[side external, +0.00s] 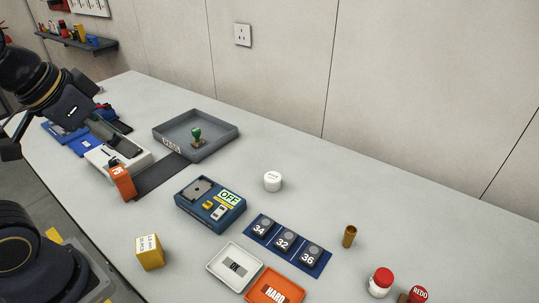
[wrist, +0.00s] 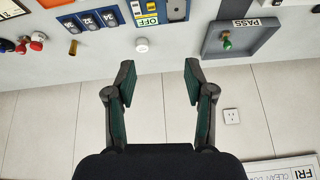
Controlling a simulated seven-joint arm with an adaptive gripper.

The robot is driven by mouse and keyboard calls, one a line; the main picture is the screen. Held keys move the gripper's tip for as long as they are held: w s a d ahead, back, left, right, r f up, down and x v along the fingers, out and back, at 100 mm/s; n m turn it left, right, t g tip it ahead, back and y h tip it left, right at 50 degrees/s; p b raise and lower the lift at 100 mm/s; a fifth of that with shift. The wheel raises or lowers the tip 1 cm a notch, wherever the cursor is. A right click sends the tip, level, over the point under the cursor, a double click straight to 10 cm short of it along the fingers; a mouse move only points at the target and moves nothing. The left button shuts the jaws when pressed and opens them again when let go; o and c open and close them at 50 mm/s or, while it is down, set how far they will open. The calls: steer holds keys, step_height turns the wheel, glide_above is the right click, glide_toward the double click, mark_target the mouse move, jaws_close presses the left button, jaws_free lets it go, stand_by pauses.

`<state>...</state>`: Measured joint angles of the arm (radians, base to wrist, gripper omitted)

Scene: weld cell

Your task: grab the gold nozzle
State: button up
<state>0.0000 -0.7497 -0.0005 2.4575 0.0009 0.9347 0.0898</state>
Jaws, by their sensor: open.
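The gold nozzle (side external: 349,236) is a small brass-coloured cylinder standing on the grey table at the right, apart from other things. In the wrist view the gold nozzle (wrist: 73,47) shows small at the upper left, left of my fingers. My gripper (wrist: 160,80) is open, its two dark fingers spread wide with nothing between them. In the side external view my arm is at the upper left, far from the nozzle, and the fingertips are hard to make out there.
A blue plate (side external: 287,246) with numbered dark tiles lies left of the nozzle. A white round pot (side external: 272,181) stands behind it. Red-topped items (side external: 380,283) stand near the front right. A grey tray (side external: 229,145) holds a green-handled stamp (side external: 197,136). The table behind the nozzle is clear.

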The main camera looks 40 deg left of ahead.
steer(key=w+d+r+m+h, duration=0.1)
steer(key=w+d+r+m, duration=0.3)
steer(key=w, duration=0.4)
steer(key=w+d+r+m, duration=0.2)
steer(key=w+d+r, duration=0.2)
steer(key=w+r, duration=0.35)
steer(key=m+g, duration=0.5)
steer(key=m, duration=0.1)
glide_above(351, 230)
steer(key=a, duration=0.1)
step_height(351, 230, down, 24)
steer(key=f, duration=0.6)
steer(key=d+f, duration=0.1)
steer(key=f, duration=0.3)
steer(key=shift+w+d+f, duration=0.1)
steer(key=shift+f, duration=1.5)
steer(key=shift+w+d+f, duration=0.1)
steer(key=shift+f, duration=1.45)
jaws_close()
